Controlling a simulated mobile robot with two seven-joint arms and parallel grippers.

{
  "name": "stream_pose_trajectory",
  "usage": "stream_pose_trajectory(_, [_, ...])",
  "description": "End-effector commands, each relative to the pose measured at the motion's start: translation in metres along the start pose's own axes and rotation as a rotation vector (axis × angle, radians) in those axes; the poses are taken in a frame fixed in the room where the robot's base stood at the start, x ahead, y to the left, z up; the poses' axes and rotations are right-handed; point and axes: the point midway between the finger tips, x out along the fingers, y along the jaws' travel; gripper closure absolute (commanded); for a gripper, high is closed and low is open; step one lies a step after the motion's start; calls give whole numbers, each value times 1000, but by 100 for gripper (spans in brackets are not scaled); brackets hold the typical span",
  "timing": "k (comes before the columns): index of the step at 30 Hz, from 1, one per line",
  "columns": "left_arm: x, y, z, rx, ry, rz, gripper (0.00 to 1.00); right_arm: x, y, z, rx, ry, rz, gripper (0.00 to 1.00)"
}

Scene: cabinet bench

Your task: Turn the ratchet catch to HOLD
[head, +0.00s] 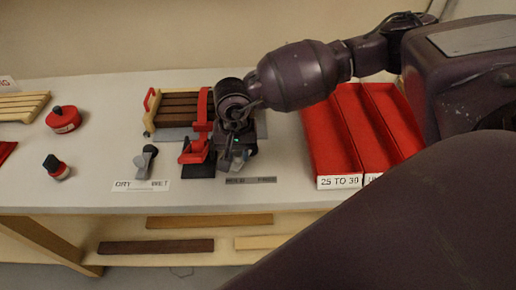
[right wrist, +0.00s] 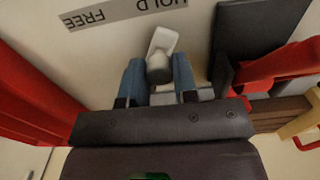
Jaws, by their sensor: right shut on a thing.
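The ratchet catch (right wrist: 161,58) is a pale grey lever with a rounded hub, seen in the right wrist view. Its free end points up the picture, toward the HOLD/FREE label (right wrist: 130,12), which reads upside down with HOLD at right. My right gripper (right wrist: 158,76) is shut on the catch, with one blue finger on each side of it. In the head view, my right gripper (head: 238,150) is just behind the same label (head: 250,181) and hides most of the catch. My left gripper is not in view.
Left of my gripper are a red clamp (head: 194,151) on a dark plate and a slatted wooden rack (head: 178,110). A second grey lever (head: 145,160) stands behind a DRY/WET label (head: 140,186). Red trays (head: 330,135) lie to the right.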

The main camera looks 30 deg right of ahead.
Motion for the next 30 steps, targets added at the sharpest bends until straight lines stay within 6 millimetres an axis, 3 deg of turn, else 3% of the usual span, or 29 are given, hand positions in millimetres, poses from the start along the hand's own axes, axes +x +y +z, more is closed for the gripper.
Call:
stream_pose_trajectory(20, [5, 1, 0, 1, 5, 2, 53, 0, -6, -4, -1, 1, -2, 79])
stream_pose_trajectory(21, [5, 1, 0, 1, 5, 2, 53, 0, -6, -4, -1, 1, -2, 66])
stream_pose_trajectory(26, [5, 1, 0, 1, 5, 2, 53, 0, -6, -4, -1, 1, -2, 42])
stream_pose_trajectory(30, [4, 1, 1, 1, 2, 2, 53, 0, -6, -4, 0, 0, -1, 40])
